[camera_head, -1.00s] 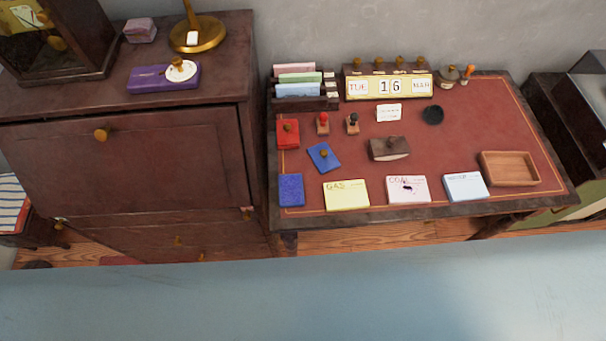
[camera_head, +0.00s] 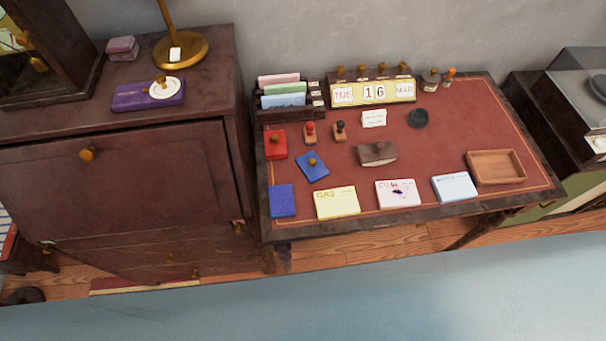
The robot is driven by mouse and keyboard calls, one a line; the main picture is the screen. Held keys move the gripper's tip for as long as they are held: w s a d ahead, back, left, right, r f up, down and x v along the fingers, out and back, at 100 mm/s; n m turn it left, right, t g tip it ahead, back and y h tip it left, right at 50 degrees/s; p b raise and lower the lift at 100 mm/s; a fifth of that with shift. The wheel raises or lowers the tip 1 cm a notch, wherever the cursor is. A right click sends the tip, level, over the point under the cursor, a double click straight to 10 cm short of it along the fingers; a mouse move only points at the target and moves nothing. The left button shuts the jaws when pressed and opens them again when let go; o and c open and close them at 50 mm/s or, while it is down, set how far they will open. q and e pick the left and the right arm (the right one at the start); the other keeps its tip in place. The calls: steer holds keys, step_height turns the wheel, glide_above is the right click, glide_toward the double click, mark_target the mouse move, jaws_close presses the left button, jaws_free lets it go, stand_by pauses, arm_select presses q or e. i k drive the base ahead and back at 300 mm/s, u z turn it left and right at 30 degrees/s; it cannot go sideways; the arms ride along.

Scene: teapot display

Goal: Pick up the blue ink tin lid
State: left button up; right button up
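The blue ink tin lid (camera_head: 308,173) is a small blue square with a brass knob on top. It lies turned at an angle on the red desk top, left of the middle. A blue ink tin (camera_head: 282,201), showing a flat textured blue face, lies in front and to the left of it, near the desk's front left corner. The two are apart. Neither of my grippers is in view.
The desk (camera_head: 440,150) also holds a red tin (camera_head: 276,152), two stamps (camera_head: 310,134), a blotter (camera_head: 376,154), yellow, pink and pale blue cards, a wooden tray (camera_head: 497,172) and a calendar (camera_head: 374,94). A tall cabinet (camera_head: 120,185) stands left. Blue floor (camera_head: 400,295) is clear in front.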

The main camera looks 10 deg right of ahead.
mark_target(312, 165)
steer(key=u, duration=1.65)
steer(key=k, duration=0.4)
steer(key=z, duration=0.6)
